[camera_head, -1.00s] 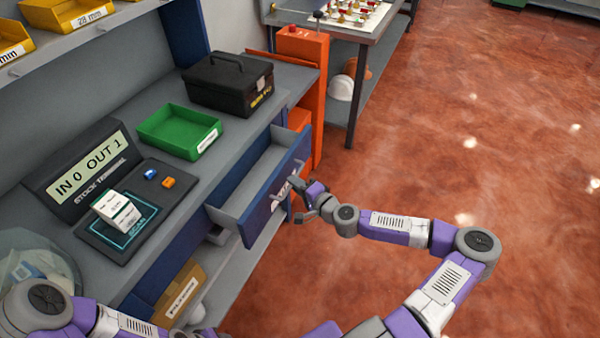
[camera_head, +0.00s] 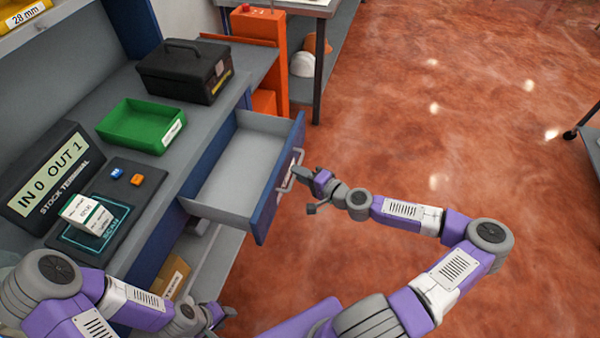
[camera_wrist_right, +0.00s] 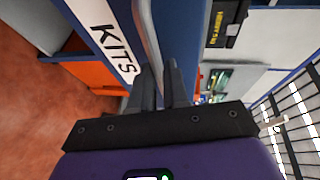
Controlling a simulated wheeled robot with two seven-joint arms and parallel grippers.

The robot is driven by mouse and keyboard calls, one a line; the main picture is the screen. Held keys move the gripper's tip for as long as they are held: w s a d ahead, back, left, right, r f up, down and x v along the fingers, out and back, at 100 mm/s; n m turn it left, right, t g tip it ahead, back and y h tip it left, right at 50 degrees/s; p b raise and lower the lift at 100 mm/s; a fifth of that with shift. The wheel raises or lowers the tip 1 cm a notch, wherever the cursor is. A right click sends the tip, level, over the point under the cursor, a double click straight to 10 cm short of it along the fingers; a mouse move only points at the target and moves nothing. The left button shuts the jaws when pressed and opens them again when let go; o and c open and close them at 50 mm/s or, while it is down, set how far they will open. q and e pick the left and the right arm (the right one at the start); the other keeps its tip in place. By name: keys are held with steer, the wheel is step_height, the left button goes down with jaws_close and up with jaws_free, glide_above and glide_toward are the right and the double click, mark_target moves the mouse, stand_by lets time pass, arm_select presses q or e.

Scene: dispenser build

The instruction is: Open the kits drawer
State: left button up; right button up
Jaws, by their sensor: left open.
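The kits drawer (camera_head: 238,168) is pulled well out of the blue workbench. Its grey inside looks empty. The KITS label (camera_wrist_right: 114,40) on its blue front shows in the right wrist view. My right gripper (camera_head: 300,180) is at the drawer front, and its fingers are closed around the metal handle (camera_wrist_right: 148,35), one on each side of the bar. My left gripper (camera_head: 221,314) is low in the picture, beside the bench and away from the drawer; its fingers are small and partly hidden, and it holds nothing I can see.
On the bench are a green tray (camera_head: 134,128), a black toolbox (camera_head: 184,75), and a stock terminal (camera_head: 48,172) with a white box (camera_head: 86,213) on its scan pad. An orange cabinet (camera_head: 262,50) stands beyond the drawer. The red floor at right is mostly clear.

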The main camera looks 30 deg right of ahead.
steer(key=o, duration=0.4)
steer(key=shift+c, duration=0.2)
steer(key=p+v, duration=0.1)
steer(key=v, duration=0.6)
steer(key=shift+s+p, duration=0.3)
steer(key=shift+p, duration=0.1)
steer(key=shift+d, duration=0.1)
